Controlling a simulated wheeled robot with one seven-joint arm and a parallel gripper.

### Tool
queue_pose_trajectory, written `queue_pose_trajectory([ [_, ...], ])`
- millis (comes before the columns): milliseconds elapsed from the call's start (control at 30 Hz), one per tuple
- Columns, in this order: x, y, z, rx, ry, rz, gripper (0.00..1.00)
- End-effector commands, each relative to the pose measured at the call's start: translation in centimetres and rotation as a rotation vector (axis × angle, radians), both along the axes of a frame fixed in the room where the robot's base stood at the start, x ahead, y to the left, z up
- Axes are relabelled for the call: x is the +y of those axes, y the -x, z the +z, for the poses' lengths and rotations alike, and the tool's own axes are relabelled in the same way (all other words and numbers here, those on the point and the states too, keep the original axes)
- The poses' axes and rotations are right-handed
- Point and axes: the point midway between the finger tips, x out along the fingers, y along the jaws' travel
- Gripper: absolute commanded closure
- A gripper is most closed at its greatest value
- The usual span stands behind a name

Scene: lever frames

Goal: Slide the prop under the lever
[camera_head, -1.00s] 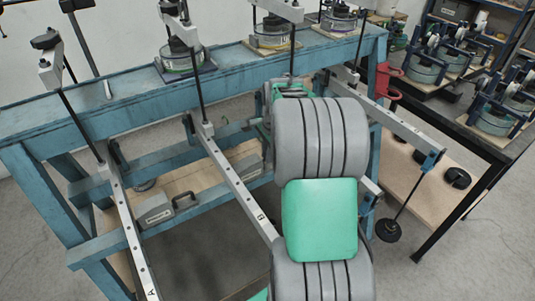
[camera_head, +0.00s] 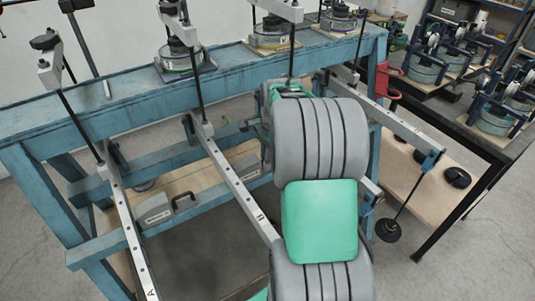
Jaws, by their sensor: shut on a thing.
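Long grey levers with holes run forward from the blue frame. Lever A (camera_head: 130,238) is at left and lever B (camera_head: 235,184) is in the middle; another lever (camera_head: 404,132) is at right. A grey block with a dark handle (camera_head: 155,211) sits on the blue rail between A and B. A similar grey block (camera_head: 246,167) is to the right of B, partly covered by my arm. My gripper (camera_head: 264,130) shows only in part beside my arm, just above this second block. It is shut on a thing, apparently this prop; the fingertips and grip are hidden.
The blue frame (camera_head: 100,122) carries round weighted devices (camera_head: 183,58) along its top. A black weight (camera_head: 388,230) hangs from the right lever. A bench (camera_head: 510,140) with more devices stands at right. My large arm hides much of the middle.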

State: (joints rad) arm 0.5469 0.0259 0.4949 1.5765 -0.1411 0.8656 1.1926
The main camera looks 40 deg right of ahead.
Motion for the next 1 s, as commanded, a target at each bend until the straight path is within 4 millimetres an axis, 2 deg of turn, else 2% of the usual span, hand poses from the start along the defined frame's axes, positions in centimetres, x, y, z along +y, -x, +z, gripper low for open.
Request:
queue_pose_trajectory([
  [300,7.7,-0.5,0.0,0.000,-0.003,0.012,1.00],
  [400,9.4,-0.6,0.0,0.000,-0.002,0.010,1.00],
  [500,10.1,-0.6,0.0,0.000,-0.004,0.008,1.00],
  [767,10.3,-0.6,0.0,0.001,-0.005,0.010,1.00],
  [800,10.3,-0.6,-0.1,0.001,-0.005,0.011,0.87],
  [1000,10.0,-0.6,0.0,0.000,-0.003,0.004,0.71],
])
